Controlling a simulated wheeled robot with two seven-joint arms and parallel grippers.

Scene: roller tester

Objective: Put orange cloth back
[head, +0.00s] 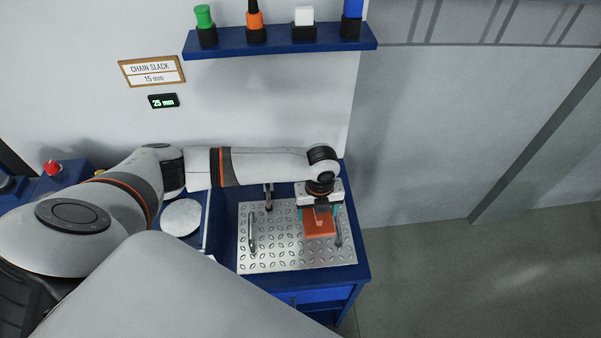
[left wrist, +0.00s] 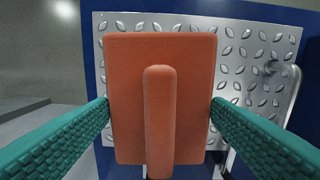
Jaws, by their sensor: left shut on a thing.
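The orange cloth (head: 319,227) looks like a flat orange pad with a raised bar down its middle. It is over the right part of a silver tread plate (head: 283,262) on a blue cabinet. My left gripper (head: 320,211) points down and is shut on the cloth. In the left wrist view the teal fingers (left wrist: 160,108) press on both sides of the orange cloth (left wrist: 128,95). Whether the cloth touches the plate or hangs just above it, I cannot tell. My right gripper is not in view.
Metal handles (head: 252,232) stand on the plate. A blue wall shelf (head: 280,44) holds several colored bottles and a white block. A sign (head: 152,71) reads CHAIN SLACK 15 mm, and a display (head: 164,101) reads 25 mm. A white disc (head: 181,217) lies left. Floor at right is clear.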

